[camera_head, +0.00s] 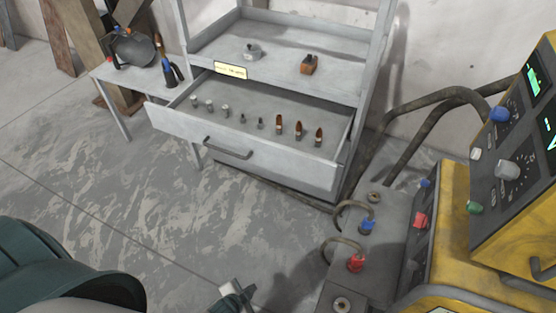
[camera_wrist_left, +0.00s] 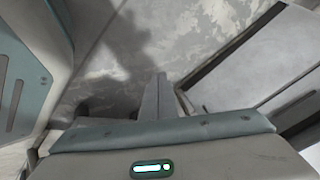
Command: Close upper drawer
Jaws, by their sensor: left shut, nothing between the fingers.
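The upper drawer (camera_head: 250,159) is a grey metal drawer pulled out from the grey cabinet in the head view. Its dark bar handle (camera_head: 228,149) is on the front panel. Several small metal fittings and copper-coloured tips stand in a row inside it. My left gripper (camera_head: 236,290) is at the bottom edge of the head view, low and in front of the drawer, well apart from the handle. In the left wrist view its fingers (camera_wrist_left: 160,96) are together and empty, over the floor. My right gripper is not in view.
A yellow welding machine (camera_head: 450,235) with knobs and cables stands at the right. A small side table (camera_head: 112,78) with tools is left of the cabinet. The shelf above the drawer carries a yellow label (camera_head: 230,70) and two small objects. The floor before the drawer is clear.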

